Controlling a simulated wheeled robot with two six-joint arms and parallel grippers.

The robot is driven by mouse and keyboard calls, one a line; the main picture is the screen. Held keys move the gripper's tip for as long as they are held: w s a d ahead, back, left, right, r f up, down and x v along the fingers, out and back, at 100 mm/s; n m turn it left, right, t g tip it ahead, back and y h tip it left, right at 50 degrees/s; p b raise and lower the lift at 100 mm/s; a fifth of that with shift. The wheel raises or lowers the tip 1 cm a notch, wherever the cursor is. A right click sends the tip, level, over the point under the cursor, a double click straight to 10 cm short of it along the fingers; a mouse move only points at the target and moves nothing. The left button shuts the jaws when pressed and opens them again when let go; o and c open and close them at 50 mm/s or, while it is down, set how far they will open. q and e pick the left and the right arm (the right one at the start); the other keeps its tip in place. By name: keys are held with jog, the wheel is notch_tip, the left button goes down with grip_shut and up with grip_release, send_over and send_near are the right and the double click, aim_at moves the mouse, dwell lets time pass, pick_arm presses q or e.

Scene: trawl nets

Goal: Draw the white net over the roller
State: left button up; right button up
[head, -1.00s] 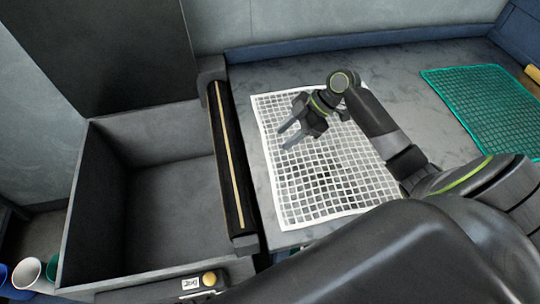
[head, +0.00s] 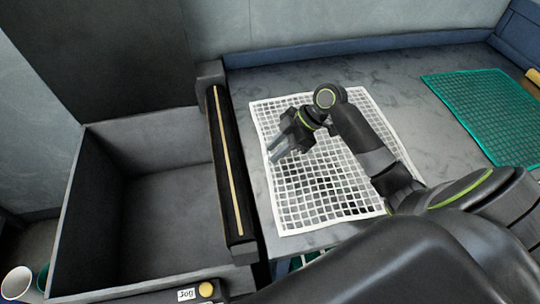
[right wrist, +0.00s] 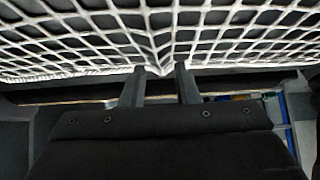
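The white net (head: 318,189) lies spread on the grey table to the right of the roller. The roller (head: 226,165) is a long dark bar with a pale stripe, set along the table's left edge. My right gripper (head: 273,153) is at the net's left edge, a little right of the roller. In the right wrist view the net (right wrist: 230,35) puckers to a point between my fingertips (right wrist: 160,75), which look closed on this gather with a small gap between the fingers. My left gripper is not in view.
A deep grey bin (head: 170,215) stands left of the roller. A green net (head: 490,105) lies at the right of the table (head: 400,75). A yellow button (head: 206,289) and label are at the bin's front. A white cup (head: 17,281) stands at lower left.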

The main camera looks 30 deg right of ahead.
jog(key=shift+f, duration=0.1)
grip_shut()
notch_tip(320, 180, up, 7)
jog(key=p, duration=0.6)
